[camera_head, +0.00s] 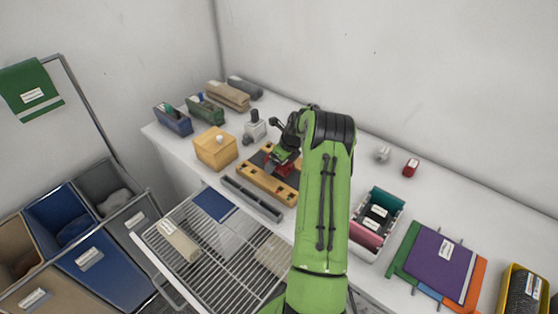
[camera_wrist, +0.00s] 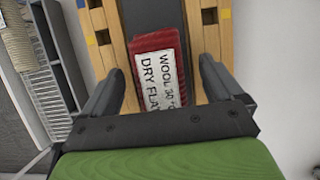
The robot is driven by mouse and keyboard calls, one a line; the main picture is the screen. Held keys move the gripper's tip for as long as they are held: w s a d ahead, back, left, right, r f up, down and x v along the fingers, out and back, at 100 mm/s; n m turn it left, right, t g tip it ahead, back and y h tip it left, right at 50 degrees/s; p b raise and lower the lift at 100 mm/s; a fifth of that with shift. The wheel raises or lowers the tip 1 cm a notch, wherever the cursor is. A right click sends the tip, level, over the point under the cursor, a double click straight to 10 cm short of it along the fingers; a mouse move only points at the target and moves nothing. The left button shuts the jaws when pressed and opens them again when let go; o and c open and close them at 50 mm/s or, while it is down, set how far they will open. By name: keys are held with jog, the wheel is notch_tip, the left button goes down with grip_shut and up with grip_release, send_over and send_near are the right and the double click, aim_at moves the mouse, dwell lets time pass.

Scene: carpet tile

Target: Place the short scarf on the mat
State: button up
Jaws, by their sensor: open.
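A red knitted piece (camera_wrist: 150,42) with a white label reading "WOOL" and "DRY FLAT" lies on a dark strip between two wooden bars (camera_wrist: 98,38). I cannot tell whether it is the short scarf. My gripper (camera_wrist: 162,68) is open, with one finger on each side of the red piece, and does not visibly grip it. In the head view my gripper (camera_head: 284,150) is low over the wooden frame (camera_head: 266,184), and red shows under it. A flat blue square (camera_head: 214,204), possibly the mat, lies on the wire rack (camera_head: 232,262).
A yellow box (camera_head: 215,148) and a grey bottle-like object (camera_head: 255,127) stand left of my gripper. A grey bar (camera_head: 252,198) lies in front of the frame. A tray of rolled cloths (camera_head: 376,224) and folded cloths (camera_head: 440,262) are to the right. Bins (camera_head: 84,260) stand at left.

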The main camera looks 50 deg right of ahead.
jog(key=v, duration=1.2)
jog(key=a+r+n+h, duration=0.1)
jog(key=a+r+n, duration=0.55)
jog(key=a, duration=0.35)
jog(key=a+r+n, duration=0.6)
jog(key=a+n, duration=0.1)
jog(key=a, duration=0.2)
jog(key=s+a+r+n, duration=0.4)
jog(key=s+a+n, duration=0.85)
jog(key=a, duration=0.25)
jog(key=s+a+f+n+t, duration=0.1)
jog(key=s+a+f+n, duration=0.1)
jog(key=s+n, duration=0.6)
jog(key=shift+a+n+y, duration=0.3)
jog(key=shift+a+n, duration=0.2)
jog(key=shift+a, duration=0.05)
jog(key=shift+s, duration=0.15)
